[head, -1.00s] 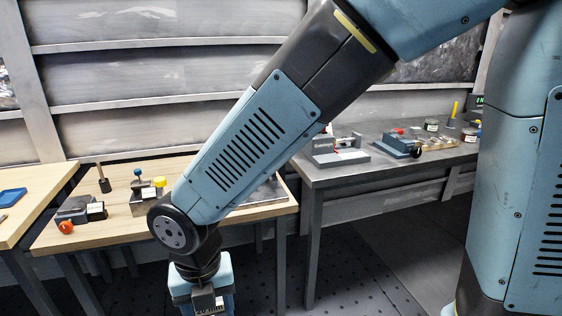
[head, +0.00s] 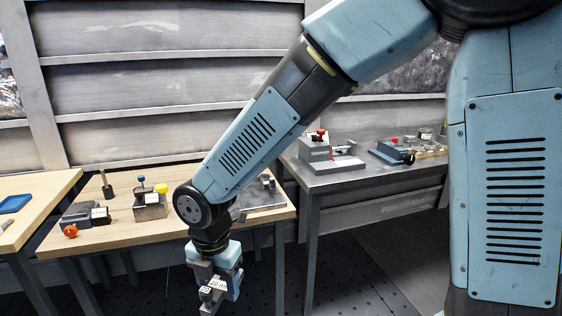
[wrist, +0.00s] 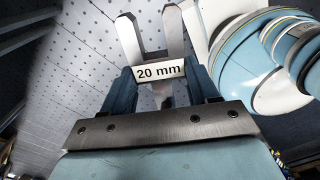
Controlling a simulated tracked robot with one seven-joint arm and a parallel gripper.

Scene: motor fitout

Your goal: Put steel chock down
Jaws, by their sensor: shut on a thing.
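The steel chock (wrist: 160,72) is a grey forked block with a white "20 mm" label. It sits between the two fingers of my gripper (wrist: 165,88) in the wrist view. In the head view the chock (head: 212,290) hangs under my gripper (head: 218,283), which is shut on it. The gripper points down, in the air in front of the wooden table (head: 130,236).
On the wooden table stand a grey vise-like block with a red knob (head: 70,231), a block with a yellow knob (head: 150,205) and a dark peg (head: 107,186). A grey bench (head: 330,182) at the right holds several fixtures. A blue tray (head: 14,203) lies far left.

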